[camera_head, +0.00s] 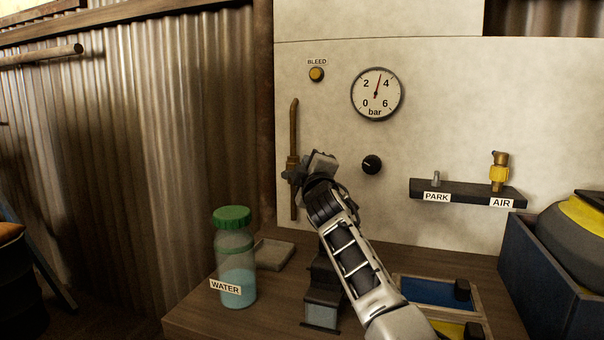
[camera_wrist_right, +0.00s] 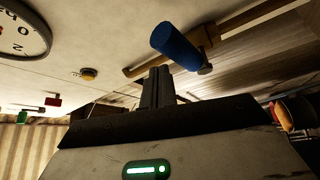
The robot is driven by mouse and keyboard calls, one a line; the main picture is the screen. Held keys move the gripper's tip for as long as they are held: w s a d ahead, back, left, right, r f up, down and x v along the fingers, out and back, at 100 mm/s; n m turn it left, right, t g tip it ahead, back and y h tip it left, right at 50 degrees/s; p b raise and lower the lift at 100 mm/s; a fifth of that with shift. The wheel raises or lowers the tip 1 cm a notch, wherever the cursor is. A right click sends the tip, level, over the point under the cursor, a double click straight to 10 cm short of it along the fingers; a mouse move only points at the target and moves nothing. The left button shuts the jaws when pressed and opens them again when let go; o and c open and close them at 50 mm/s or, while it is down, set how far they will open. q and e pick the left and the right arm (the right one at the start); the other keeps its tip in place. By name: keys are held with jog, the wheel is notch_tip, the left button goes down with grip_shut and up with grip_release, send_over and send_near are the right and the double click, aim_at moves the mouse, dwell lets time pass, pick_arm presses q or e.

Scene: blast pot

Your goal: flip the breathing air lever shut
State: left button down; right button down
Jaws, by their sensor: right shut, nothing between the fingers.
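In the wrist view a blue lever handle (camera_wrist_right: 178,44) sticks out from a fitting on a brass pipe (camera_wrist_right: 235,32) along the wall panel. In the head view the brass pipe (camera_head: 294,128) runs upright at the panel's left edge, and my right gripper hides the lever there. My right gripper (camera_head: 292,175) is in front of the pipe's middle. Its fingers (camera_wrist_right: 157,88) are shut with nothing between them. Their tips are close to the blue handle, and I cannot tell whether they touch it. My left gripper is not in view.
The panel carries a BLEED button (camera_head: 316,74), a bar gauge (camera_head: 376,94) and a black knob (camera_head: 372,164). A shelf (camera_head: 465,193) holds a brass AIR fitting (camera_head: 499,172). On the bench stand a WATER bottle (camera_head: 235,260), trays (camera_head: 440,292) and a blue bin (camera_head: 540,270).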

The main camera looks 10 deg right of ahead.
notch_tip(320, 180, up, 4)
jog(key=r+p, duration=0.1)
jog(key=p, duration=0.2)
jog(key=s+a+f+b, duration=0.2)
jog(key=s+a+f, duration=0.2)
jog(key=s+f, duration=0.3)
jog(key=shift+s, duration=0.75)
